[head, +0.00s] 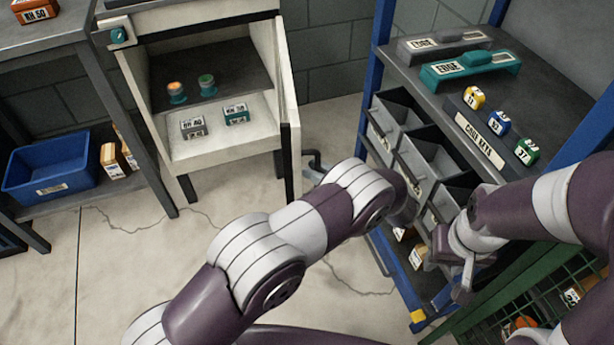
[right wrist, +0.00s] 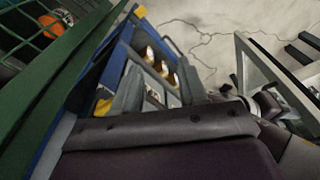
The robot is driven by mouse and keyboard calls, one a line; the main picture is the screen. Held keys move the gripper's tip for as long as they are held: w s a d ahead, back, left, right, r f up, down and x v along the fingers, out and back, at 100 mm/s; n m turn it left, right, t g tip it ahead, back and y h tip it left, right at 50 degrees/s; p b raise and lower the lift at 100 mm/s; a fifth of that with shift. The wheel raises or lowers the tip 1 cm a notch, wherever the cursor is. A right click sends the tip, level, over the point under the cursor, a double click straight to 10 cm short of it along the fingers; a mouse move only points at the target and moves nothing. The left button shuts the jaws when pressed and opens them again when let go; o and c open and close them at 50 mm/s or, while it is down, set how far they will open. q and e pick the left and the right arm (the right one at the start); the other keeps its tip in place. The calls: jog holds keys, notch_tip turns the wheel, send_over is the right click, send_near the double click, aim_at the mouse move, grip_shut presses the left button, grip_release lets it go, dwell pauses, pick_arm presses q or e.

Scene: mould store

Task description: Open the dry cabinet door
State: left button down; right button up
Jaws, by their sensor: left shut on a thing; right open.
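The dry cabinet (head: 221,152) is a pale box on dark legs at the upper middle of the head view. Its front is open, showing a dark shelf and a white floor. Its door (head: 290,150) stands swung out at the right side, seen nearly edge-on. My left gripper (head: 312,163) is shut at the door's outer side, apparently on the handle, which my own arm and fingers mostly hide. The pale-framed door also seems to show in the right wrist view (right wrist: 243,75). My right gripper (head: 455,268) is open and empty, beside the rack's bins.
Two small jars and two labelled boxes (head: 236,114) sit inside the cabinet. A blue-posted rack (head: 383,45) with grey bins stands right, close to both arms. A bench with a blue tub (head: 50,178) is left. Floor before the cabinet is clear.

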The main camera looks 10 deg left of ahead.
pick_arm(q)
jog(key=shift+w+d+b, duration=0.3)
jog(key=shift+w+d, duration=0.1)
jog(key=shift+d, duration=0.35)
jog(key=shift+w+d+b, duration=0.3)
jog(key=shift+w+d, duration=0.05)
jog(key=shift+d, duration=0.35)
jog(key=c, duration=1.2)
grip_release()
jog(key=shift+a+r, duration=0.1)
jog(key=shift+a, duration=0.05)
